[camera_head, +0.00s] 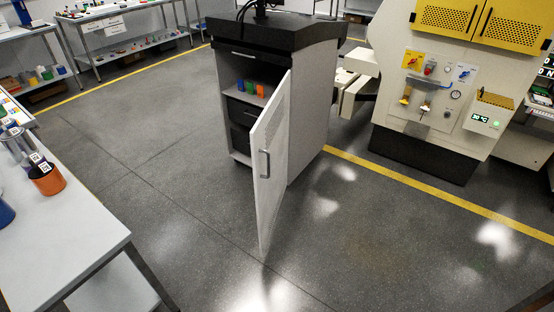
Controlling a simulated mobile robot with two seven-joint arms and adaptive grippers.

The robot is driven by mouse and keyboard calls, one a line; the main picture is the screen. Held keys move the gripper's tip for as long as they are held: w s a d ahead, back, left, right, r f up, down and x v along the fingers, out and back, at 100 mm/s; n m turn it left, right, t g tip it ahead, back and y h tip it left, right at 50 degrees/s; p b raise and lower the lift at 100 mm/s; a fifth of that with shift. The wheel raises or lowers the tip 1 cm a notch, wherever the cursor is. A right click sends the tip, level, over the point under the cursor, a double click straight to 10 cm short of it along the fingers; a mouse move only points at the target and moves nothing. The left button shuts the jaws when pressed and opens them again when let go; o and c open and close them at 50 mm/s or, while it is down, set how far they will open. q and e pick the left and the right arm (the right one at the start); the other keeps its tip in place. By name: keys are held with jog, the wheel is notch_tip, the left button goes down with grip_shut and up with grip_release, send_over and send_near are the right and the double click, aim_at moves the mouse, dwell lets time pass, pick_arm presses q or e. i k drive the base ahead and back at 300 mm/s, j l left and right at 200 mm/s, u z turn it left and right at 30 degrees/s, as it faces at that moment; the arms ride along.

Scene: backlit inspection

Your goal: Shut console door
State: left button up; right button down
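The console (308,95) is a grey cabinet with a black top, standing in the upper middle of the head view. Its door (270,185) is light grey with a perforated panel and stands wide open, swung out toward me. The door's handle (264,163) is on the face turned to the left. Inside the console, a shelf holds several small orange, green and blue items (252,87), with dark drawers (241,112) below. Neither of my grippers is in view.
A white table (65,240) with an orange-and-black container (47,179) stands at the left. A large machine with yellow doors (440,75) is at the right. Shelving (120,35) lines the back. The grey floor (170,170) around the door is clear.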

aim_at(269, 136)
jog(key=i+l+u, duration=0.2)
jog(key=i+l, duration=0.2)
jog(key=l, duration=0.25)
jog(key=i+l+u, duration=0.1)
jog(key=l, duration=0.25)
jog(key=z, duration=0.2)
jog(key=i+l, duration=0.05)
